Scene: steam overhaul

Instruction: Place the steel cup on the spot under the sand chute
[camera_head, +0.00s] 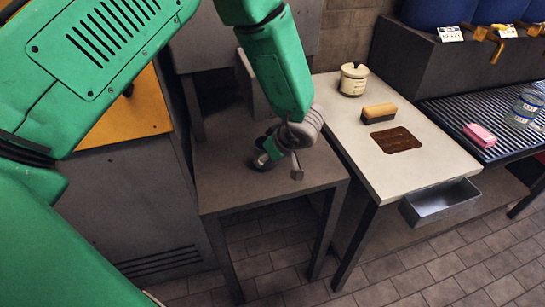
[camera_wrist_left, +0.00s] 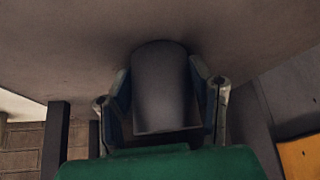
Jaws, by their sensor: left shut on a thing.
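My left gripper (camera_head: 278,150) is low over the grey table (camera_head: 320,172) in the head view. In the left wrist view it is shut on the steel cup (camera_wrist_left: 163,85), a plain dark grey cup with one finger on each side. The cup's far end is close to the grey tabletop; I cannot tell whether it touches. In the head view the gripper and forearm mostly hide the cup. A grey slanted panel (camera_head: 246,80) behind my forearm may be the sand chute. The spot under it is not clearly visible. My right gripper is not in view.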

